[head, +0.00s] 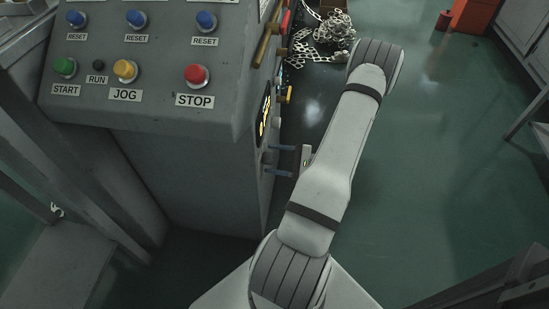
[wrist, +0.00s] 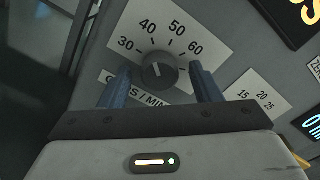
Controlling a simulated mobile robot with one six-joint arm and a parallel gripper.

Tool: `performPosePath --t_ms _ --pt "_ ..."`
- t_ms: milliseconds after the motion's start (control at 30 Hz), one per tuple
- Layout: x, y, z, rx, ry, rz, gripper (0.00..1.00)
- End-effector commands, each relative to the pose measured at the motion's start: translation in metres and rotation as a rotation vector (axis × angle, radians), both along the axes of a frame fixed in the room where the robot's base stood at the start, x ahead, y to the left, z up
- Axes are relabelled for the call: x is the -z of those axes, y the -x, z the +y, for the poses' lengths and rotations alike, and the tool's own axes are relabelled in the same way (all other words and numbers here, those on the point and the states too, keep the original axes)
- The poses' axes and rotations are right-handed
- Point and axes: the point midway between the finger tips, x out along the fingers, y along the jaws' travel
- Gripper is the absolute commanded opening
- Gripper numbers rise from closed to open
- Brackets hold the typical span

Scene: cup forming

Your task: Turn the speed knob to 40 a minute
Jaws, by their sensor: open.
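The speed knob (wrist: 158,71) is a round dark knob on a white dial plate (wrist: 224,47) marked 30, 40, 50 and 60, with partly covered lettering below. Its short white mark tilts slightly left of straight up, roughly toward the 40; the exact setting is hard to tell. My gripper (wrist: 160,69) is open, one blue finger on each side of the knob, with gaps visible on both sides. Whether the fingertips reach the knob's depth is unclear. In the head view my gripper (head: 272,160) faces the machine's right side; the knob is hidden there.
In the head view, the console (head: 150,65) carries START, RUN, JOG, STOP and RESET buttons. Open green floor (head: 440,150) lies right of my arm.

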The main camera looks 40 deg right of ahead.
Motion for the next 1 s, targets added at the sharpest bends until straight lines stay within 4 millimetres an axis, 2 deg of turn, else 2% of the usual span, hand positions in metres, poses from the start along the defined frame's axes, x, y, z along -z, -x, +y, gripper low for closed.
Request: performPosePath --t_ms 300,433,1000 --pt "-0.002 0.039 -0.035 0.005 0.001 -0.001 0.58" --pt "-0.001 0.050 -0.044 0.004 0.000 0.000 0.58" --pt "0.000 0.054 -0.047 0.000 0.000 0.000 0.58"
